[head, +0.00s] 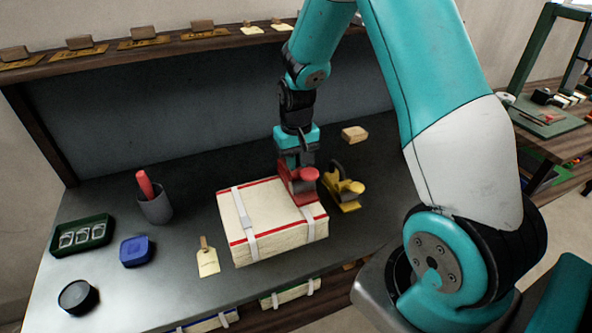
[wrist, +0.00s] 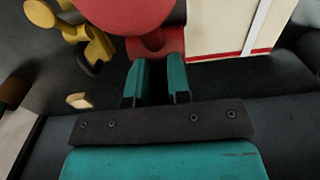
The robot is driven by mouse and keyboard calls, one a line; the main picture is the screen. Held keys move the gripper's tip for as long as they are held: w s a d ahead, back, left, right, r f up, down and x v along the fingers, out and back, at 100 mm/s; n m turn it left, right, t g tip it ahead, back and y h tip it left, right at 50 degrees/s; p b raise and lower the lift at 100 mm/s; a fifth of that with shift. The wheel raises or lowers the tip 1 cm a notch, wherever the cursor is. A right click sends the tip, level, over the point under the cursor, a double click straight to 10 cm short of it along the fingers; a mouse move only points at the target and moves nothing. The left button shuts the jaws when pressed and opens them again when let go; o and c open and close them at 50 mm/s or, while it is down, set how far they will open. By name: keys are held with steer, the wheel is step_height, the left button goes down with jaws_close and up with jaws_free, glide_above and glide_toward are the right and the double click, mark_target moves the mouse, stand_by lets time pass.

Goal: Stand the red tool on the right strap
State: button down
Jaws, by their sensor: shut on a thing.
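My gripper (head: 298,165) is shut on the red tool (head: 300,186), and its fingers also close on the tool in the wrist view (wrist: 160,75). The red tool (wrist: 130,16) has a round knob and fills the top of the wrist view. In the head view it is at the far right corner of the folded cream cloth (head: 275,218), which has red border stripes. The right strap (head: 308,213) runs down there, its far part hidden behind the tool. I cannot tell whether the tool touches it. The left strap (head: 245,215) is in plain sight.
A yellow tool (head: 348,194) stands close on the right of the cloth. A tan block (head: 354,134) lies behind. A grey cup (head: 156,207), blue box (head: 137,251), green tray (head: 82,236) and black round tin (head: 77,296) are on the left. A tag (head: 207,262) lies beside the cloth.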

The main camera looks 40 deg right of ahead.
steer(key=shift+f, duration=1.8)
steer(key=shift+f, duration=0.15)
steer(key=c, duration=1.1)
jaws_free()
step_height(320, 180, up, 12)
steer(key=shift+f+b, duration=0.15)
steer(key=shift+b, duration=0.8)
steer(key=s+a+r+n+y, duration=0.1)
steer(key=s+a+r+n, duration=0.25)
steer(key=a, duration=0.35)
steer(key=s+a+r+n+y, duration=0.1)
steer(key=s+a+r+n, duration=0.1)
steer(key=s+a+r, duration=0.4)
steer(key=s+a+n, duration=0.1)
steer(key=s+a, duration=0.2)
steer(key=s, duration=0.1)
steer(key=s+a+n+y, duration=0.1)
steer(key=s+a+n, duration=0.1)
steer(key=s+a, duration=0.1)
steer(key=s+a+n+y, duration=0.1)
steer(key=s+a, duration=0.2)
steer(key=s, duration=0.2)
steer(key=shift+s+a+r+n, duration=0.2)
steer(key=shift+s+a+n, duration=0.05)
steer(key=shift+s+n, duration=0.15)
